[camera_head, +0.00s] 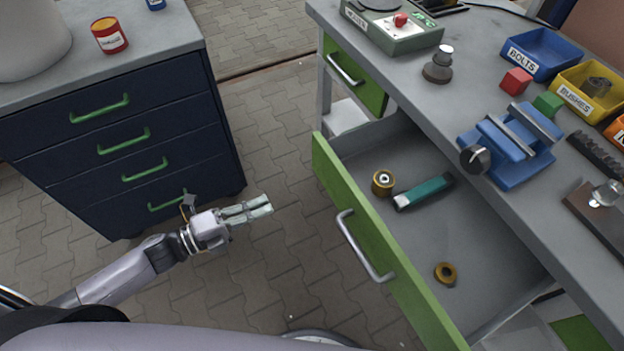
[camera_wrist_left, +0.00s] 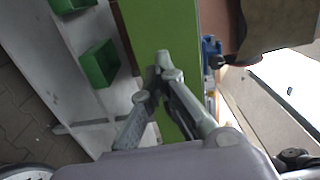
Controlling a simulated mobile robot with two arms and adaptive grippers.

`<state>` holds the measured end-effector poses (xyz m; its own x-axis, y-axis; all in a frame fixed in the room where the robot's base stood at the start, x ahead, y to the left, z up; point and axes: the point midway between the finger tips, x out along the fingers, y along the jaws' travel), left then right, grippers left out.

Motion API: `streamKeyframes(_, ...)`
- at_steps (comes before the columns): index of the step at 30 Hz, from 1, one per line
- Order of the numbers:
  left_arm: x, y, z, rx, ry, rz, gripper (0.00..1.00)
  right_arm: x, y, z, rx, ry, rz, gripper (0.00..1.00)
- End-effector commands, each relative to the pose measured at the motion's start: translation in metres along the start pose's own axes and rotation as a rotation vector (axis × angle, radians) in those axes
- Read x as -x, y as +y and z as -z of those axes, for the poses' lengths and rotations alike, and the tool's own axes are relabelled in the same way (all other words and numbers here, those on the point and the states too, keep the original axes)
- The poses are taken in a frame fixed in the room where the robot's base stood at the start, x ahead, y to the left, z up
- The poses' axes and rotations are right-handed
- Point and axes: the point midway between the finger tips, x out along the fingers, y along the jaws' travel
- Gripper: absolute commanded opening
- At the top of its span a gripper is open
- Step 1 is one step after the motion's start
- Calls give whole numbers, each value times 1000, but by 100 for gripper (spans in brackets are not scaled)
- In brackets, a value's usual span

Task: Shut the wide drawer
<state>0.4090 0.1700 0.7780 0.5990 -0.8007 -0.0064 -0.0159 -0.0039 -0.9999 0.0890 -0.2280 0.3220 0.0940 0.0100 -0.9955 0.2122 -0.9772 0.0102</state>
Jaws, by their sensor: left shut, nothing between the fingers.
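The wide drawer (camera_head: 415,235) is pulled out from under the grey workbench on the right in the head view. It has a green front and a silver bar handle (camera_head: 362,247). Inside lie a brass cylinder (camera_head: 382,183), a teal and white tool (camera_head: 424,192) and a brass ring (camera_head: 445,273). My left gripper (camera_head: 262,207) is shut and empty, to the left of the drawer front and apart from it. In the left wrist view my left gripper (camera_wrist_left: 160,62) shows in front of a green panel (camera_wrist_left: 150,30). My right gripper is not in view.
A dark blue cabinet (camera_head: 108,132) with green handles stands left. A narrower green-fronted drawer (camera_head: 352,78) is further along the bench. The bench top carries a blue vise (camera_head: 508,143), a blue bolts bin (camera_head: 541,52) and a yellow bushes bin (camera_head: 590,90). Paved floor lies between.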

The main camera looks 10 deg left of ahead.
Motion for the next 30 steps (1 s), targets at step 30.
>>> streamKeyframes(30, -140, -6, 5, -13, 14, 8, 0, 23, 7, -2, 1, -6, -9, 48)
